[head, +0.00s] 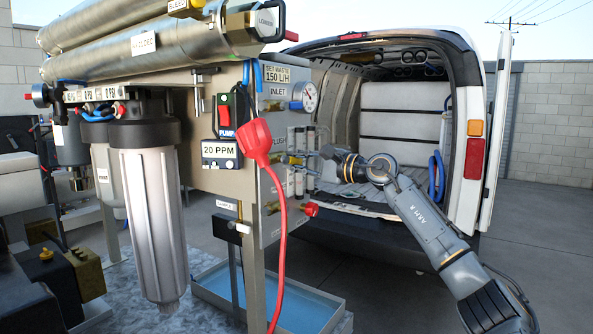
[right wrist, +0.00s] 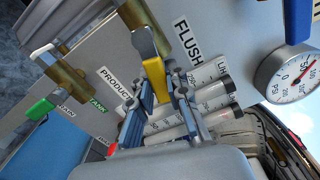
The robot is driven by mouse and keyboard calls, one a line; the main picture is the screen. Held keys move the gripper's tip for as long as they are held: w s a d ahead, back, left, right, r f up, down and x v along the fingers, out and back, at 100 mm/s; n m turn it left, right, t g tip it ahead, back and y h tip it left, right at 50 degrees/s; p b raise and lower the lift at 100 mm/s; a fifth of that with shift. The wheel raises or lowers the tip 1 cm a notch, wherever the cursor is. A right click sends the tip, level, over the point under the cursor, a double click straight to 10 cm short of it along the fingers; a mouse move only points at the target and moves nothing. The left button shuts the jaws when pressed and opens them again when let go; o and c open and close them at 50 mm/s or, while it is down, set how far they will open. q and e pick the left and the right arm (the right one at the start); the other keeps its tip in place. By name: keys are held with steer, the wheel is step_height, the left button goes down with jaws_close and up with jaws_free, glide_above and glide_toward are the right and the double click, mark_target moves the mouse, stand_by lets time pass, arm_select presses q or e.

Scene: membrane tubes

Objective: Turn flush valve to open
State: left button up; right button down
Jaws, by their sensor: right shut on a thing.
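The flush valve has a yellow lever (right wrist: 148,58), seen in the right wrist view beside the FLUSH label (right wrist: 187,42) on the grey panel. My right gripper (right wrist: 162,84) is shut on this yellow lever, with one finger on each side of it. In the head view my right arm reaches in from the right, and its wrist (head: 335,153) is at the panel's right side. The valve and fingertips are small and partly hidden there. My left gripper is not in view.
A pressure gauge (right wrist: 287,75) and clear flow tubes (right wrist: 205,97) are close to the gripper. A green-handled valve (right wrist: 42,107) sits on the same panel. In the head view a red plug with cable (head: 258,142) hangs in front, and an open van (head: 470,130) stands behind.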

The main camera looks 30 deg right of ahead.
steer(key=shift+r+n, duration=0.3)
steer(key=shift+n, duration=0.4)
steer(key=shift+r+n, duration=0.25)
steer(key=shift+n, duration=0.45)
steer(key=c, duration=1.3)
jaws_free()
steer(key=shift+v, duration=5.95)
